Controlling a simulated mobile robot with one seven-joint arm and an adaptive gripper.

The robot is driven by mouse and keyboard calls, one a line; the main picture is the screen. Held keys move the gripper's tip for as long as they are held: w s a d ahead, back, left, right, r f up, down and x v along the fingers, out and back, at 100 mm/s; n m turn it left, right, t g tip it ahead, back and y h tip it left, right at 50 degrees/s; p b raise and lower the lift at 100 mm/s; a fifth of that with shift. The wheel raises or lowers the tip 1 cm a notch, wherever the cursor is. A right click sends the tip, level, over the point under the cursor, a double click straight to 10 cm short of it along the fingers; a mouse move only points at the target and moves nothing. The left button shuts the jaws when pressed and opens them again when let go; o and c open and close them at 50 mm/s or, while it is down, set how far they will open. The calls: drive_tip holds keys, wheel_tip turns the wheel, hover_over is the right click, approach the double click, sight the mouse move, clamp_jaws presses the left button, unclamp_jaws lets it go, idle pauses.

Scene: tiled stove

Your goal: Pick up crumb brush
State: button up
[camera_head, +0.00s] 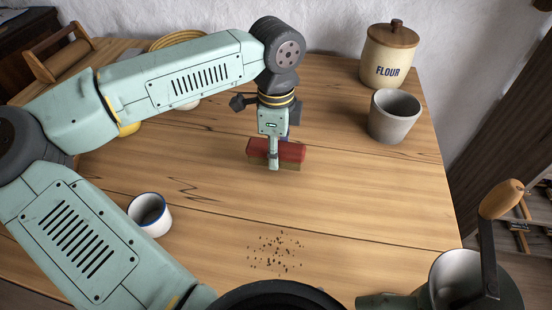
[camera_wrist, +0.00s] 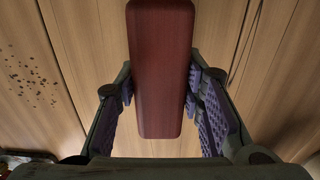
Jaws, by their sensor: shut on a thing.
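The crumb brush (camera_head: 291,152) has a red-brown wooden back and a paler strip of bristles below it. It lies across the picture near the middle of the table in the head view. In the wrist view the brush back (camera_wrist: 160,65) runs lengthwise between my two purple-padded fingers. My gripper (camera_head: 274,160) points down over the brush and is shut on it, one finger on each side. In the wrist view my gripper (camera_wrist: 162,105) has its pads against the sides of the brush. I cannot tell whether the bristles touch the table.
Dark crumbs (camera_head: 275,254) lie on the wooden table (camera_head: 350,200) in front of the brush. A white mug (camera_head: 150,214) stands at left, a grey cup (camera_head: 394,116) and flour jar (camera_head: 388,55) at back right. A metal vessel (camera_head: 465,280) is at front right.

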drive_tip(key=s+a+b, duration=0.1)
drive_tip(key=s+a, duration=0.1)
drive_tip(key=s, duration=0.2)
drive_tip(key=s+a+r+b, duration=0.1)
drive_tip(key=s+a, duration=0.1)
drive_tip(key=s, duration=0.3)
drive_tip(key=s+a+r+b, duration=0.1)
drive_tip(key=s+a, duration=0.1)
drive_tip(key=s, duration=0.3)
drive_tip(key=shift+s+a+b, duration=0.25)
drive_tip(key=shift+a+b, duration=0.1)
drive_tip(key=o, duration=0.6)
drive_tip(key=c, duration=0.4)
drive_tip(key=shift+f, duration=0.1)
